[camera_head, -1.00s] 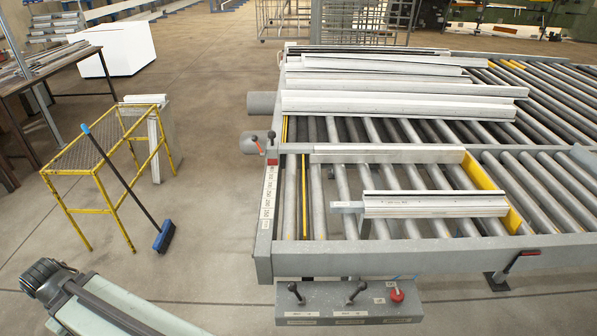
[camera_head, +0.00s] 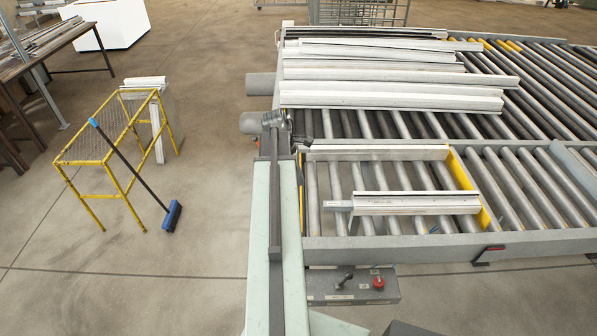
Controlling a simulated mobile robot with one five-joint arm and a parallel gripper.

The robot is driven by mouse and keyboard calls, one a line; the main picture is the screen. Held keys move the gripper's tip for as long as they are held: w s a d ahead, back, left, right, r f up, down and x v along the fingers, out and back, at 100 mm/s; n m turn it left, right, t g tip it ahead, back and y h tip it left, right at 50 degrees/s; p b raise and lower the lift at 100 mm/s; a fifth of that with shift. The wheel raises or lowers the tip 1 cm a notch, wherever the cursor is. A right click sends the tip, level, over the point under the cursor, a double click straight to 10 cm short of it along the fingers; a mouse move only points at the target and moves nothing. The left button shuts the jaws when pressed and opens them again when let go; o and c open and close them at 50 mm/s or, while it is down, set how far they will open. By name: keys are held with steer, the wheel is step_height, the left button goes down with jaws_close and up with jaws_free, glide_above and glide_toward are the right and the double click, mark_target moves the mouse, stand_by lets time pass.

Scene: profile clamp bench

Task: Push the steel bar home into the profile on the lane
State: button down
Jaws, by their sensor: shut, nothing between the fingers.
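The profile (camera_head: 420,204) is a pale channel lying crosswise on the rollers of the near lane. The steel bar (camera_head: 337,205) is a short grey end sticking out of the profile's left end; the rest of it is hidden inside. My arm reaches up the picture along the lane's left end, left of the bar and apart from it in the picture. A small dark part of my arm shows beyond its joint, at the lane's far left corner. I cannot make out my gripper or its fingers.
A pale rail (camera_head: 375,153) lies behind the profile, and a yellow strip (camera_head: 483,215) stands at the profile's right end. Several long profiles (camera_head: 390,88) lie on the back rollers. A control box (camera_head: 350,286) with a red button is in front. Floor at left holds a yellow stand (camera_head: 105,160) and broom (camera_head: 172,216).

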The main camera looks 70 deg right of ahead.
steer(key=a+b+x, duration=0.1)
steer(key=b+x, duration=0.7)
steer(key=shift+d+f, duration=0.3)
steer(key=shift+d, duration=0.25)
steer(key=shift+s+d, duration=0.1)
steer(key=shift+s, duration=0.15)
stand_by(1.3)
steer(key=shift+s+d, duration=0.5)
steer(key=shift+s, duration=0.2)
steer(key=shift+f+b, duration=0.1)
steer(key=shift+b, duration=0.2)
steer(key=shift+b+x, duration=1.95)
steer(key=shift+x, duration=0.1)
steer(key=shift+s, duration=0.15)
